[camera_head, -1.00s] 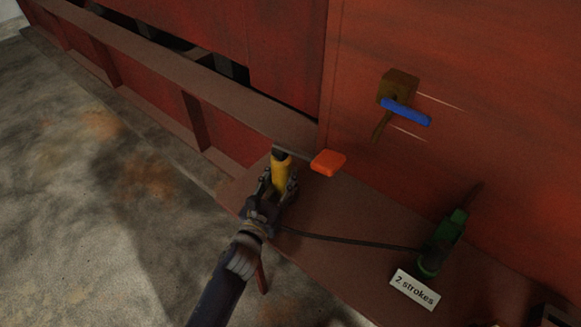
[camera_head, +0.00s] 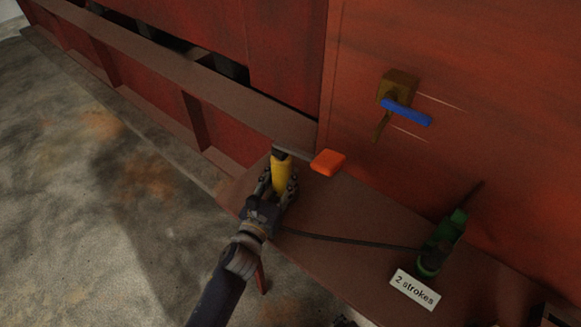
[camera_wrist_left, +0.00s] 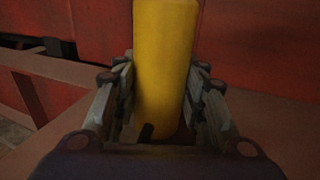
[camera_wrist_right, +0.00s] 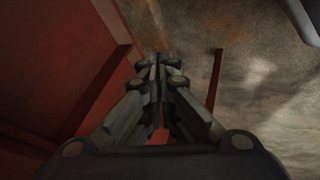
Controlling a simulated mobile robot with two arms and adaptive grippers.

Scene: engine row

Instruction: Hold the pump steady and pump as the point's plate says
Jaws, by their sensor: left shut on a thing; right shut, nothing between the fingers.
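The yellow pump (camera_head: 281,175) stands on the brown-red ledge. It also fills the middle of the left wrist view (camera_wrist_left: 165,70). A lever runs from its top to an orange pad (camera_head: 328,162), off to the right. My left gripper (camera_head: 278,185) is shut around the pump's body, a finger on each side (camera_wrist_left: 163,95). The point's plate (camera_head: 415,290) reads "2 strokes" and stands by the green fitting (camera_head: 441,243). A dark hose links the pump's side to this fitting. My right gripper (camera_wrist_right: 160,65) is shut and empty in the right wrist view, away from the pump lever.
A brass valve (camera_head: 398,86) with a blue handle (camera_head: 406,112) is on the red wall. A thin red post (camera_wrist_right: 215,80) stands beside my right gripper. The ledge (camera_head: 345,215) between pump and wall has free room. Bare concrete floor (camera_head: 90,220) lies left.

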